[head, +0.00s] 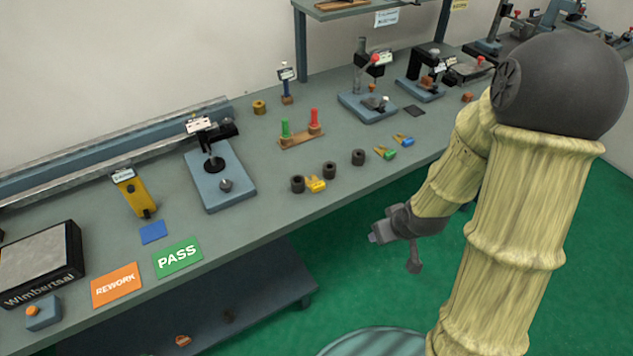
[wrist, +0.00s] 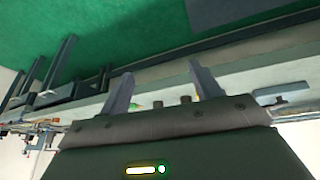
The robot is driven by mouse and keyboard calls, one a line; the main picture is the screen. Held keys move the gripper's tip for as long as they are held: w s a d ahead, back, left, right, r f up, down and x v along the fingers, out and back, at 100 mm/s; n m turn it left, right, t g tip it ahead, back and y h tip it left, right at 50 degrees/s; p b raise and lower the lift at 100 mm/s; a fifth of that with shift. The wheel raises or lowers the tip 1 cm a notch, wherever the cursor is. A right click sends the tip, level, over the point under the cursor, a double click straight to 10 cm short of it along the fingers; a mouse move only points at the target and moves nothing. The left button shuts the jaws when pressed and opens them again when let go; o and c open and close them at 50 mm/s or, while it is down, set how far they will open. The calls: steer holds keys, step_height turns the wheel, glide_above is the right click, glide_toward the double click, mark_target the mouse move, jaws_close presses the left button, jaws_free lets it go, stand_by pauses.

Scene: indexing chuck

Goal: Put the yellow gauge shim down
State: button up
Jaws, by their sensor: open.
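A small yellow piece (head: 316,184), which looks like the yellow gauge shim, lies on the bench beside the dark rings near the front edge. My gripper (wrist: 160,70) is open in the wrist view, with nothing between its two fingers. In the head view my gripper hangs off the front of the bench, over the green floor, apart from the yellow piece. Two similar pieces, one with green (head: 385,152) and one with blue (head: 403,140), lie farther right on the bench.
A gauge stand (head: 222,180), a green PASS card (head: 178,257) and an orange REWORK card (head: 117,285) are to the left.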

steer(key=w+a+f+n+t+y+p, duration=0.1)
steer(key=w+a+n+t+y+p, duration=0.1)
steer(key=w+a+t+y, duration=0.3)
steer(key=a+t+y+p, duration=0.1)
steer(key=a, duration=0.1)
steer(key=shift+a+f, duration=0.15)
steer(key=shift+a, duration=0.15)
steer(key=shift+f, duration=0.15)
steer(key=b+x, duration=0.3)
steer(key=b, duration=0.4)
steer(key=shift+w+f, duration=0.1)
steer(key=shift+w, duration=0.15)
steer(key=b, duration=0.2)
steer(key=shift+w+a+f+b, duration=0.15)
steer(key=shift+w+a+b, duration=0.1)
steer(key=shift+b, duration=0.15)
steer(key=b, duration=0.3)
steer(key=shift+w+a+f, duration=0.15)
steer(key=shift+a, duration=0.1)
